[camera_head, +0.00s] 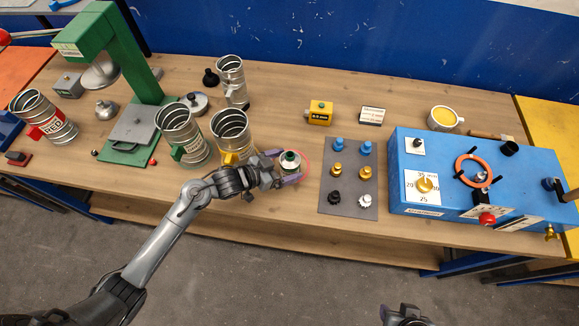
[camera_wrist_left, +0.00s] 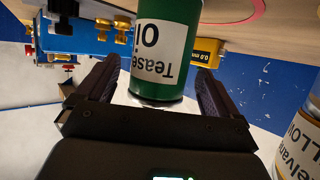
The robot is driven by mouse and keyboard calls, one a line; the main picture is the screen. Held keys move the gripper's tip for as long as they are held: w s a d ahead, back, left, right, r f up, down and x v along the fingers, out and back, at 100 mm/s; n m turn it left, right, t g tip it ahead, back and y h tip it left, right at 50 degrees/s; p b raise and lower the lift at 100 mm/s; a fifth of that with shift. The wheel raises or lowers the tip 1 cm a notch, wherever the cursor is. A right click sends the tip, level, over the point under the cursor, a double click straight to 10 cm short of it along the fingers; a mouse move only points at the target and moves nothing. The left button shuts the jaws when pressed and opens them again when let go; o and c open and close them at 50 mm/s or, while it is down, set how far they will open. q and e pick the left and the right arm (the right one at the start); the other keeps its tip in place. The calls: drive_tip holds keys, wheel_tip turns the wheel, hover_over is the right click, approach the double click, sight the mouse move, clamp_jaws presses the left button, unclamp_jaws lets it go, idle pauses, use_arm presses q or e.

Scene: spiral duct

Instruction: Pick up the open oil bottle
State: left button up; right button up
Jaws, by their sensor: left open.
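The oil bottle (camera_head: 290,160) stands upright near the table's front edge, inside a thin red ring marked on the wood. It is green with a white label reading "Tease oil", and it fills the middle of the left wrist view (camera_wrist_left: 158,50), which looks upside down. My left gripper (camera_head: 284,168) is open, with one finger on each side of the bottle. In the left wrist view my left fingers (camera_wrist_left: 157,70) show small gaps to the bottle. Part of my right gripper (camera_head: 405,316) shows at the bottom edge; its fingertips are hidden.
Metal duct cans (camera_head: 232,135) stand left of the bottle, one close to my left wrist. A grey mat (camera_head: 349,190) with several coloured knobs lies to the right, beside a blue test box (camera_head: 410,180). A yellow block (camera_head: 319,113) sits behind. A green press (camera_head: 145,60) stands far left.

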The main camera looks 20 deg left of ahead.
use_arm(q)
drive_tip(key=shift+x, duration=1.85)
drive_tip(key=shift+d+r, duration=0.15)
drive_tip(key=shift+c, duration=0.2)
drive_tip(key=c, duration=0.9)
drive_tip(key=shift+c, duration=1.2)
drive_tip(key=shift+r, duration=0.15)
